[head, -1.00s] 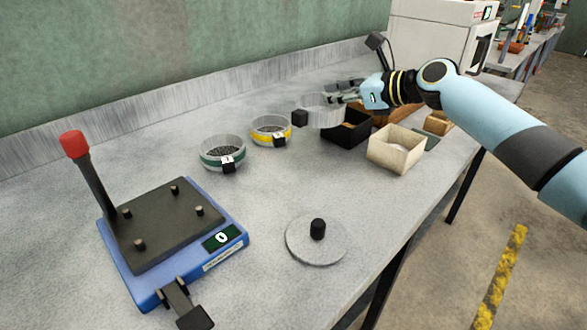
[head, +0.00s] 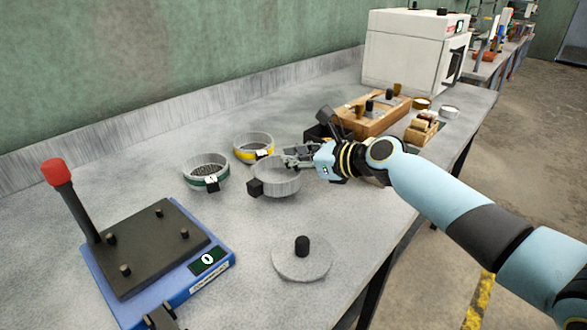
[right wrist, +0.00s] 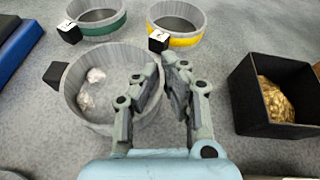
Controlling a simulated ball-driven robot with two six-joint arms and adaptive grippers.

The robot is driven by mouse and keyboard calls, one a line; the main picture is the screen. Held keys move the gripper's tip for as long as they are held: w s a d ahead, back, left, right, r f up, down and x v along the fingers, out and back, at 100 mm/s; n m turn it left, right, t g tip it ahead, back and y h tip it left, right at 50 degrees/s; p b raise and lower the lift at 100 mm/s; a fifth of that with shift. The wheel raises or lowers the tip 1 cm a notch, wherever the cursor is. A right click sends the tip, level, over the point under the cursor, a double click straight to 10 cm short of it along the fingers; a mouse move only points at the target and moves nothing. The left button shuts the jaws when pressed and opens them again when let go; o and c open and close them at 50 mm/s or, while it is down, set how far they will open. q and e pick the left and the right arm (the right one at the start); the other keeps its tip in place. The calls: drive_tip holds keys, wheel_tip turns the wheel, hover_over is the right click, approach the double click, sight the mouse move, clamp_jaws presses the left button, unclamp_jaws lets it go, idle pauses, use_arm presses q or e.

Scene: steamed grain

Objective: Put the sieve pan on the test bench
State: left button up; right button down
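The sieve pan (head: 277,180), a round grey dish with a black tab on its left, is in the head view right of the two sieves. It also shows in the right wrist view (right wrist: 72,92), with two pale lumps inside. My right gripper (head: 292,155) is shut on the pan's far right rim, with one finger inside the wall and one outside in the right wrist view (right wrist: 164,72). The pan looks level and low over the grey test bench (head: 225,225). I cannot tell whether its base touches. My left gripper is not in view.
A green-banded sieve (head: 205,172) and a yellow-banded sieve (head: 253,149) stand close behind the pan. A blue shaker (head: 160,255) is at left, a round lid (head: 302,262) in front. A black box (right wrist: 280,100) of grain is right of the gripper. Bench is clear between pan and shaker.

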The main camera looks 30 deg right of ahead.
wheel_tip(320, 180, down, 2)
drive_tip(key=shift+f+b, duration=0.2)
drive_tip(key=shift+b, duration=0.15)
drive_tip(key=c, duration=1.5)
unclamp_jaws()
drive_tip(key=p+v, duration=0.2)
drive_tip(key=v, duration=1)
drive_tip(key=shift+r, duration=0.1)
